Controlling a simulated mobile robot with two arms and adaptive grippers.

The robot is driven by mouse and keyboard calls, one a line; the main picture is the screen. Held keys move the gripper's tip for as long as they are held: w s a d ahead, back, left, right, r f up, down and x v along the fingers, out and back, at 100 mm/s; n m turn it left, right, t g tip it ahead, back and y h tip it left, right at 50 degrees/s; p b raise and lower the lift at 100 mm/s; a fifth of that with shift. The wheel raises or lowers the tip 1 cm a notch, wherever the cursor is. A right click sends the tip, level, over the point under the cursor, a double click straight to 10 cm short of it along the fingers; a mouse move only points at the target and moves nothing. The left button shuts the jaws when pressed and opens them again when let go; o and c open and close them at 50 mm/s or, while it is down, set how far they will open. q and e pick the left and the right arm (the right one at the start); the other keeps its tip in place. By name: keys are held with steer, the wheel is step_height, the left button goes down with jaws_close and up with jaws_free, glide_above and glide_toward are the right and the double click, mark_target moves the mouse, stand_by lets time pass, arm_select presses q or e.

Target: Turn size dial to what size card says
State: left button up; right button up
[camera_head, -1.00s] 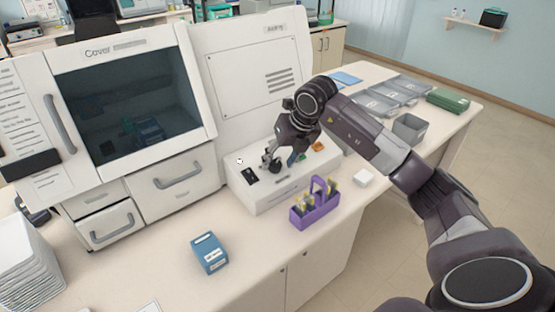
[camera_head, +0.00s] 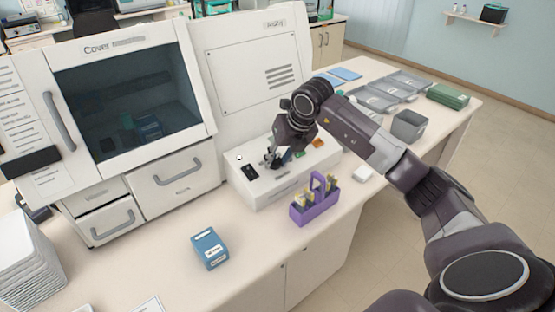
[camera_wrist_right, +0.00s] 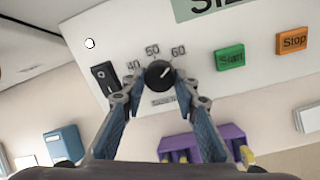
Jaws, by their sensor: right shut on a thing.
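The black size dial (camera_wrist_right: 159,73) is on the white machine's panel, with marks 40, 50 and 60 around it. Its white pointer line slants up and right, roughly toward the 60. My right gripper (camera_wrist_right: 160,88) is shut on the dial, one fingertip at each side. In the head view my right gripper (camera_head: 276,158) is at the front box of the white machine and hides the dial. A green label with cut-off lettering (camera_wrist_right: 205,8) shows at the top of the wrist view; no size can be read on it. My left gripper is not in view.
A green Start button (camera_wrist_right: 230,57) and orange Stop button (camera_wrist_right: 293,41) sit right of the dial, a black switch (camera_wrist_right: 105,78) left. A purple rack (camera_head: 315,205) stands before the machine. A blue box (camera_head: 209,249) is on the counter, with bare counter around it.

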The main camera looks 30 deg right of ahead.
steer(key=shift+d+n+b, duration=0.15)
steer(key=shift+n+b, duration=0.65)
steer(key=shift+n, duration=0.5)
steer(key=n+b, duration=0.1)
steer(key=n, duration=0.1)
steer(key=shift+w+n, duration=0.1)
steer(key=shift+n, duration=0.2)
steer(key=n, duration=0.2)
steer(key=shift+n+g+b, duration=0.3)
steer(key=shift+b, duration=0.1)
steer(key=shift+r+n, duration=0.15)
steer(key=shift+n, duration=1.25)
steer(key=shift+w+y, duration=0.1)
steer(key=shift+y, duration=0.2)
